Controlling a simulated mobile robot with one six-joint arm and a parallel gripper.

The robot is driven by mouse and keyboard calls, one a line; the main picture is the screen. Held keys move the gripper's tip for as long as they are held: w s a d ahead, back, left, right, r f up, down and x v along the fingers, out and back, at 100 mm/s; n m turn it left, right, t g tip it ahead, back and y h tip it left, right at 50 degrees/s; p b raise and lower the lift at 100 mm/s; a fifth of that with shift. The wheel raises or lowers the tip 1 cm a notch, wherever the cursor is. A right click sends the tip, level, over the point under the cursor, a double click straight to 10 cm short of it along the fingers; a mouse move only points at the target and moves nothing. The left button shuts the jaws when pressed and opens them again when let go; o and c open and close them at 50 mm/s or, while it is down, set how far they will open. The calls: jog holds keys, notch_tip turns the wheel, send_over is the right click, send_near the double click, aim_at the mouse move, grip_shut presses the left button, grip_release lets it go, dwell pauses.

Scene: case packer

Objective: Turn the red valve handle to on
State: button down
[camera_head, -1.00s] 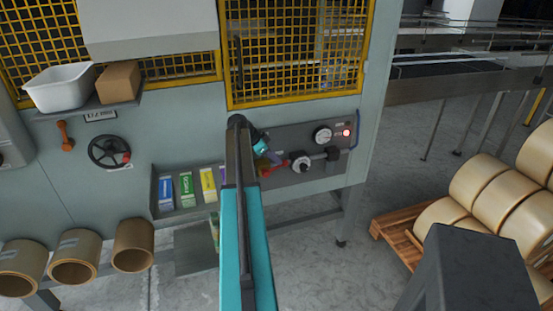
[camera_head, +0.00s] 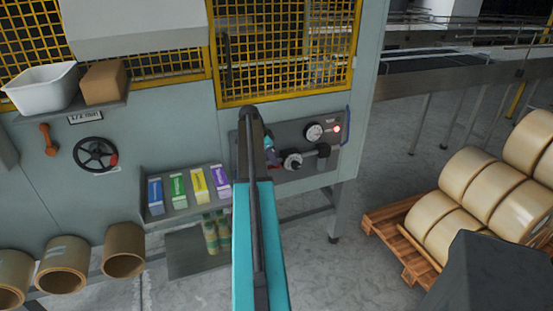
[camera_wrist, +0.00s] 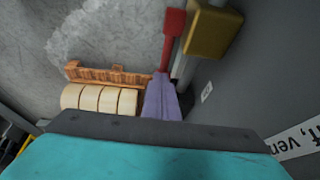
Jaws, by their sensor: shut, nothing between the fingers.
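The red valve handle (camera_wrist: 173,40) shows in the wrist view as a flat red bar beside a brass-coloured valve body (camera_wrist: 212,30) on the grey panel. In the head view only a little red of it shows beside the round valve part (camera_head: 292,161), mostly hidden by my arm. My gripper (camera_wrist: 160,78) has purple fingers, shut and empty. In the wrist view their tips meet the near end of the red handle; I cannot tell whether they touch it. In the head view my gripper (camera_head: 271,155) is just left of the valve.
A gauge (camera_head: 314,131) and a lit red lamp (camera_head: 337,129) sit above the valve. A tray (camera_head: 158,213) with several coloured boxes is left of my arm. A label with partly visible text (camera_wrist: 298,140) is at lower right in the wrist view. A pallet (camera_head: 386,220) with rolls stands right.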

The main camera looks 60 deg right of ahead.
jog(key=shift+s+d+f, duration=0.1)
jog(key=shift+s+f, duration=0.1)
jog(key=shift+f, duration=0.15)
jog(key=shift+w, duration=0.15)
jog(key=b+v, duration=0.1)
jog(key=v, duration=1.3)
jog(key=shift+b, duration=0.3)
